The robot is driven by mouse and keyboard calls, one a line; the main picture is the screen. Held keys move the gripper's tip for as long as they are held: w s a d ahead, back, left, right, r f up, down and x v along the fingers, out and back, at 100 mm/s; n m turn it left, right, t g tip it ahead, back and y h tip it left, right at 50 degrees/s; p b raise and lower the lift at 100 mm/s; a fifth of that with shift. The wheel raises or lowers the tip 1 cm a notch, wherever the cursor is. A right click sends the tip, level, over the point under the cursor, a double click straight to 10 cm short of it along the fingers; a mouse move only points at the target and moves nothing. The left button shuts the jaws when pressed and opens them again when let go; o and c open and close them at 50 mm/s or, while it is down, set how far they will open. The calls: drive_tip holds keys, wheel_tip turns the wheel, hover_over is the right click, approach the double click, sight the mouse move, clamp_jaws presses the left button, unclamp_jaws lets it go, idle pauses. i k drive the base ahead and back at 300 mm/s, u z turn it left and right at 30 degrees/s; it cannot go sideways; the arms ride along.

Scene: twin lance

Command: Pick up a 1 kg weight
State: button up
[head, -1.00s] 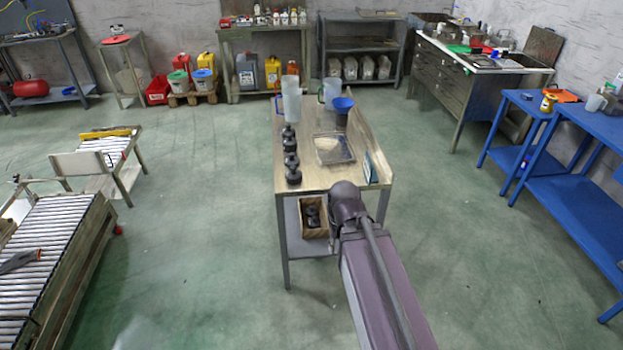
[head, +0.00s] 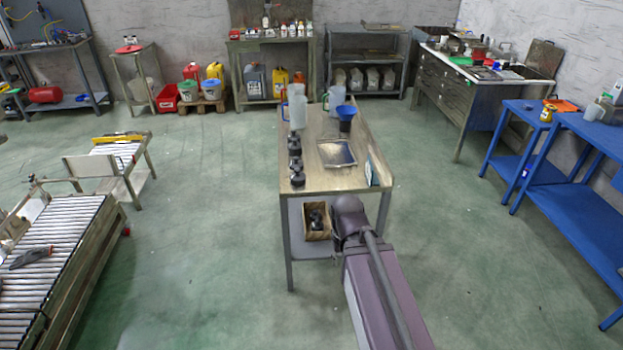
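Several black weights (head: 296,163) stand in a row along the left side of the wooden-topped table (head: 314,183). Their mass markings are too small to read, so I cannot tell which is 1 kg. More dark objects, perhaps weights (head: 316,219), lie in a wooden box (head: 318,234) on the lower shelf. My purple arm reaches up from the bottom to the table's near right corner and partly covers the table leg and shelf there. My gripper does not show.
Clear jugs (head: 297,106), a blue funnel (head: 346,113) and a shallow tray (head: 337,153) stand on the table. A roller conveyor (head: 50,262) is at the left and blue benches (head: 575,180) are at the right. The green floor around the table is clear.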

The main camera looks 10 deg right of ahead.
sight(298, 178)
drive_tip(key=u, duration=0.15)
drive_tip(key=i, duration=0.95)
drive_tip(key=u, duration=0.5)
drive_tip(key=k, duration=0.2)
drive_tip(key=u, duration=0.45)
